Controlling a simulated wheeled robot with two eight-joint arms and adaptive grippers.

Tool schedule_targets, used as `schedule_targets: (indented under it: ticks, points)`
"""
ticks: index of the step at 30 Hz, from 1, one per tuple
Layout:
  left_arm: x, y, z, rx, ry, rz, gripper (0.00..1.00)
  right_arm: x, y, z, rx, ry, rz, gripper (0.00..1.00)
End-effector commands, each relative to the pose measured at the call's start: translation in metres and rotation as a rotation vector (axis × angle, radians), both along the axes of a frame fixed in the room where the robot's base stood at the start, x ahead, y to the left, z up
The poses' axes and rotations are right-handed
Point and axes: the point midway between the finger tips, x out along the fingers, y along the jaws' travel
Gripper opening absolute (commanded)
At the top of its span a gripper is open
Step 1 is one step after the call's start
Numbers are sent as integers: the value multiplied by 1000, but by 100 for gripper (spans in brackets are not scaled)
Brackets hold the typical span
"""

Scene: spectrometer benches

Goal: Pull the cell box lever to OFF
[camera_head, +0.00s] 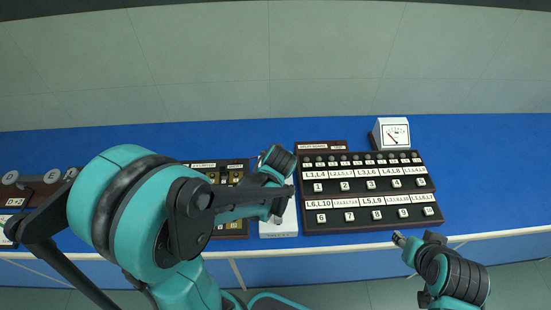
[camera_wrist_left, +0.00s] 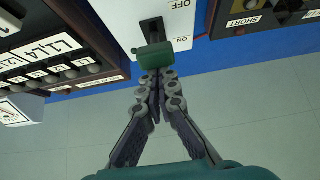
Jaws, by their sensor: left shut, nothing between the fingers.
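The white cell box (camera_head: 280,228) stands at the bench's front edge, partly covered by my left arm in the head view. In the left wrist view the cell box (camera_wrist_left: 130,15) shows upside down, with a black slot, an OFF label and an ON label. The lever's green handle (camera_wrist_left: 165,52) sits by the ON end. My left gripper (camera_wrist_left: 156,75) is shut and empty, its fingertips right at the handle; I cannot tell whether they touch. My right gripper (camera_head: 400,239) is low at the right, in front of the bench; its fingers are too small to read.
A black panel with numbered keys (camera_head: 370,190) stands right of the cell box, with a white meter (camera_head: 392,133) behind it. A dark panel (camera_head: 232,228) with brass parts stands close on the left. The blue bench (camera_head: 490,170) is clear at the right.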

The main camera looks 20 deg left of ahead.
Motion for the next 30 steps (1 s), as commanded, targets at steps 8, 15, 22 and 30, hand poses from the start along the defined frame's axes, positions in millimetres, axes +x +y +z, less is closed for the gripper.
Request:
schedule_targets:
  ticks: [8,15,22,30]
  points:
    - [-4,-2,-3,-6,10,2,0,0,0,0,0,0,0,40]
    - [-16,-7,13,-7,10,-1,0,0,0,0,0,0,0,40]
    - [-37,-18,44,-3,6,-1,0,0,0,0,0,0,0,40]
    - [-59,-28,77,-1,4,-2,0,0,0,0,0,0,0,40]
